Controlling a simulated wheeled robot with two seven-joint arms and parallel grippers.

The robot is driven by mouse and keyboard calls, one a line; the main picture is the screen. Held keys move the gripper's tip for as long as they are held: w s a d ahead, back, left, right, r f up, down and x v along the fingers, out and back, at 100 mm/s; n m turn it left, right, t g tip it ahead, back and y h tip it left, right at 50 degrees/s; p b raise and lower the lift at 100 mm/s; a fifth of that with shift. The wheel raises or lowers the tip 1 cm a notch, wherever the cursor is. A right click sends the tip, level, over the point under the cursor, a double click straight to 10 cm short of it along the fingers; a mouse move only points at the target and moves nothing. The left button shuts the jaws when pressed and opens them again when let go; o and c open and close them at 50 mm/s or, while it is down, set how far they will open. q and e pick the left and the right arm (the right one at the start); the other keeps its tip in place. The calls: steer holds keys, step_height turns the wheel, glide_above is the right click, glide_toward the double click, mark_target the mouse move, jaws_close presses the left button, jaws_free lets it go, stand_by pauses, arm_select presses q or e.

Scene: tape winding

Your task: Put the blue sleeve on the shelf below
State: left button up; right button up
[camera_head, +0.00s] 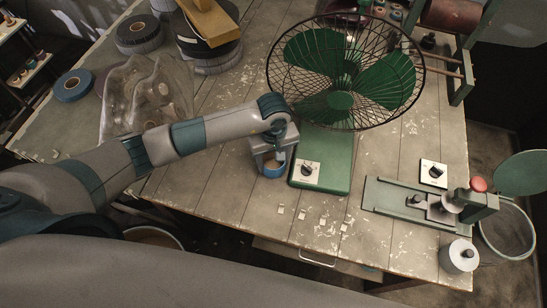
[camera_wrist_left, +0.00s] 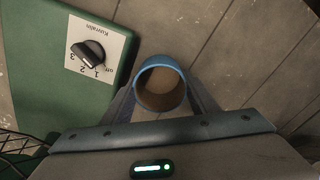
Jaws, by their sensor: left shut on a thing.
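The blue sleeve (camera_head: 272,170) is a short blue ring with a tan inside, beside the green fan base on the wooden table. It also shows in the left wrist view (camera_wrist_left: 161,84), where I look down into its open end. My left gripper (camera_head: 270,160) is shut on the sleeve, with one finger on either side of it. I cannot tell whether the sleeve touches the table. A shelf below the tabletop is mostly hidden; a strip under the front edge (camera_head: 290,251) shows. My right gripper is not in view.
A green fan (camera_head: 325,150) with a wire cage stands right next to the sleeve. A green clamp device (camera_head: 410,200) and a white cylinder (camera_head: 459,256) are at the right. A blue tape roll (camera_head: 72,86) lies at the left. Small pale chips lie near the front edge.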

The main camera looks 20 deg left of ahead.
mark_target(274, 167)
arm_select(q)
steer(key=shift+f+b, duration=0.25)
steer(key=shift+b, duration=0.05)
steer(key=o, duration=1)
steer(key=shift+r, duration=0.1)
steer(key=shift+r, duration=0.1)
steer(key=shift+r+p, duration=0.1)
steer(key=shift+p, duration=0.25)
steer(key=shift+w+r+b, duration=0.1)
steer(key=shift+r+b, duration=0.1)
steer(key=shift+b, duration=0.15)
step_height(274, 167, up, 12)
steer(key=b, duration=0.4)
steer(key=shift+f, duration=0.25)
